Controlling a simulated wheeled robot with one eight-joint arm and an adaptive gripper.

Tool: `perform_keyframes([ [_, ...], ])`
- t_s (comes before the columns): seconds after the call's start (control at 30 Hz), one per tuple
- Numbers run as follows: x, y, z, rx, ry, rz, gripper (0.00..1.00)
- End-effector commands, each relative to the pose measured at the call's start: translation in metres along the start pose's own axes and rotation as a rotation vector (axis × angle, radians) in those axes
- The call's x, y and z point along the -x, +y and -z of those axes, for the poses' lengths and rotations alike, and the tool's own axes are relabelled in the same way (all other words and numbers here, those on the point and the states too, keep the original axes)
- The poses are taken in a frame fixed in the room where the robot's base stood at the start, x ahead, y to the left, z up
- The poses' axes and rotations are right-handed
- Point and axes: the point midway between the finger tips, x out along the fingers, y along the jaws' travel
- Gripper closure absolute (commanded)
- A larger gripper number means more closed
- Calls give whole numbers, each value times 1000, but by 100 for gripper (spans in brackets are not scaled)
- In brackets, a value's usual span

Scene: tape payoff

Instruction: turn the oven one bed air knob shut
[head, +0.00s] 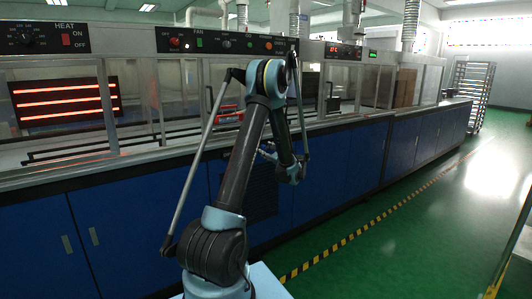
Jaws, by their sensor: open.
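The oven line has a black control panel (212,42) at upper centre, marked FAN, with a red knob (175,41), a green switch (199,42), a dark knob (226,43) and an orange-red control (268,45). The small labels are too blurred to tell which one is the bed air knob or how it is set. My arm rises in front of the oven and folds back down at the elbow. My gripper (266,151) appears small beside the wrist, open, in front of the blue cabinets and below the panel, apart from the knobs.
A HEAT panel (42,39) with a dial and red switch is at far left, above glowing heater bars (66,101). Blue cabinets (130,210) run along the oven. The green floor (420,220) to the right is open, with a striped line. A rack (473,90) stands far back.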

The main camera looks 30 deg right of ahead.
Motion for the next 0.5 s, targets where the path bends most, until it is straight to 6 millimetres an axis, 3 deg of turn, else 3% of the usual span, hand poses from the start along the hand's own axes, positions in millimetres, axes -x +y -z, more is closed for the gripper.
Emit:
perform_keyframes([
  [0.2,-14,0,0,0,0,1,55],
  [0.5,-16,0,0,0,0,1,55],
])
